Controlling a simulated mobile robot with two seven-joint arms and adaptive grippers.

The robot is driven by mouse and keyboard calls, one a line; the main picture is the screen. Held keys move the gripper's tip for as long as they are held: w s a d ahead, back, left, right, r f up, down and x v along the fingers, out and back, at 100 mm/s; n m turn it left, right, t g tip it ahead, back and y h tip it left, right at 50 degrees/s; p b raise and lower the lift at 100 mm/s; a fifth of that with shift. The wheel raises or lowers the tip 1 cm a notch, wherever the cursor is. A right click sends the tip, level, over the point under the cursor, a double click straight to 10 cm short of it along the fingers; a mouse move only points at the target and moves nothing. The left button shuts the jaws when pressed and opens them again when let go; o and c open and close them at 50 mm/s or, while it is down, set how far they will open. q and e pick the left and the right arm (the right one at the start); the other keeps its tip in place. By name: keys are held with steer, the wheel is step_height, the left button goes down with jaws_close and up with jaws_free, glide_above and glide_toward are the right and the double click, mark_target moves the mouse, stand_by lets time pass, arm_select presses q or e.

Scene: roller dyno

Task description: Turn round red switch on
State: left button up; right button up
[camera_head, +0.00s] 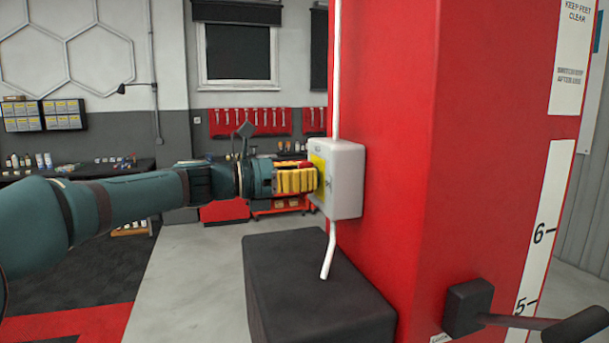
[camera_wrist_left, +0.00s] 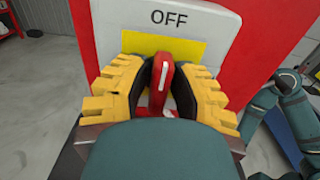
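The red switch (camera_wrist_left: 161,88) is in the middle of the left wrist view, on a yellow plate (camera_wrist_left: 203,49) below the word OFF. Its handle bar stands upright in that view, with a white mark on it. The plate is on a white switch box (camera_head: 348,182) fixed to a red column. My left gripper (camera_wrist_left: 162,75) has its yellow, black-padded fingers on both sides of the handle, and the pads appear to touch it near the tips. In the head view the left gripper (camera_head: 312,178) reaches the box face and mostly hides the switch. My right gripper is out of view.
The red column (camera_head: 385,120) fills the right of the head view. A white conduit (camera_head: 336,70) runs above and below the box. A black block (camera_head: 310,290) stands below it. A black arm part (camera_head: 470,305) is at lower right. Floor at left is open.

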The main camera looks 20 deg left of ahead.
arm_select(q)
jaws_close()
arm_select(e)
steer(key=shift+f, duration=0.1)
arm_select(q)
steer(key=m+b, duration=0.4)
steer(key=m, duration=0.1)
steer(key=shift+s+f, duration=0.15)
steer(key=m+b, duration=0.4)
steer(key=m, duration=0.1)
steer(key=shift+s+d+f+m, duration=0.1)
steer(key=shift+d+m, duration=0.05)
steer(key=shift+m, duration=0.15)
steer(key=m+b, duration=0.2)
steer(key=m, duration=0.1)
steer(key=shift+m+b, duration=0.3)
steer(key=shift+b, duration=0.05)
steer(key=shift+m+b, duration=1.15)
steer(key=shift+m, duration=0.65)
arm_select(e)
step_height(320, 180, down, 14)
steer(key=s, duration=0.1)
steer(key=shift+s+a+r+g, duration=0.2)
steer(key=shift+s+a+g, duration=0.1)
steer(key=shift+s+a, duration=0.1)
